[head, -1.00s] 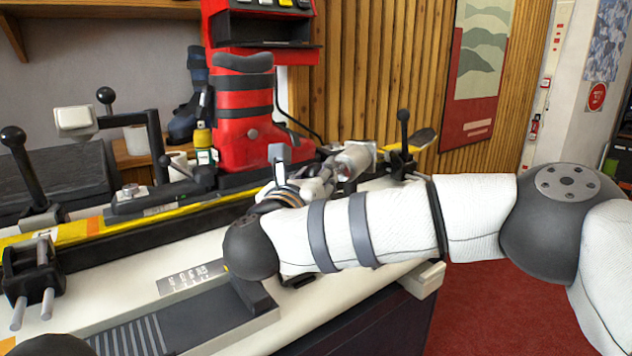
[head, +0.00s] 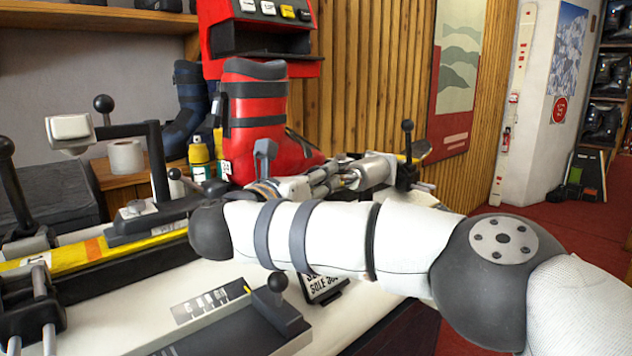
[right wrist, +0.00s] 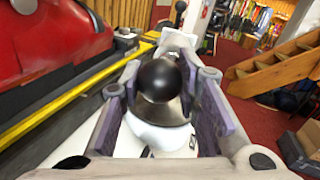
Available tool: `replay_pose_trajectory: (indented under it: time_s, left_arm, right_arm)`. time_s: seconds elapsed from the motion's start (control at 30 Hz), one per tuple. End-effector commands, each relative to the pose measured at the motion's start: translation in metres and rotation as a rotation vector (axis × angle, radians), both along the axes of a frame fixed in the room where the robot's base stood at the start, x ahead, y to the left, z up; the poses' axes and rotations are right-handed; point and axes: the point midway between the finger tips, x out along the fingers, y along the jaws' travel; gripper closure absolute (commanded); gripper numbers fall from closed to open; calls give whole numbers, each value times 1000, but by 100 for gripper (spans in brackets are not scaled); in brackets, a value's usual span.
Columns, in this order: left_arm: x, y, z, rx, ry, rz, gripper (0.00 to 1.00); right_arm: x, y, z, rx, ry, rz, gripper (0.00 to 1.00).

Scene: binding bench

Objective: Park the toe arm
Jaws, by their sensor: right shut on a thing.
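My right arm crosses the head view, its forearm (head: 365,170) running right, past the toe of the red boot (head: 255,110). In the right wrist view, my right gripper (right wrist: 165,90) is shut on a black ball knob (right wrist: 160,80), its fingers on both sides. I take this as the knob of the toe arm; a pale part (right wrist: 160,135) shows below it. The rest of the toe arm is hidden by my arm in the head view. My left gripper is out of view.
A black lever knob (head: 408,125) stands at the bench's right end. At the left are another arm with a white pad (head: 70,130) and a vise (head: 30,290). A small black knob (head: 278,281) and a sign (head: 322,288) are at the front.

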Motion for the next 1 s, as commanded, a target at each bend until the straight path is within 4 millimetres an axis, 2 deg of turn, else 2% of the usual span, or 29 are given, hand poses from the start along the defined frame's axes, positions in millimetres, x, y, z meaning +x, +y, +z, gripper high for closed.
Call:
replay_pose_trajectory:
  time_s: [0.47, 0.5, 0.57, 0.87, 1.0]
  left_arm:
    - [0, 0, 0, 0, 1, 0, 100]
    - [0, 0, 0, 0, 1, 0, 100]
    - [0, 0, 0, 0, 1, 0, 100]
    - [0, 0, 0, 0, 1, 0, 100]
    - [0, 0, 0, 0, 1, 0, 100]
  right_arm:
    - [1, -1, 2, -1, -3, -7, 100]
    - [1, -1, 2, -1, -3, -7, 61]
    - [1, -1, 2, -1, -3, -7, 50]
    - [0, 0, 1, -1, -1, -5, 50]
    - [-18, 13, 1, -1, -1, -2, 50]
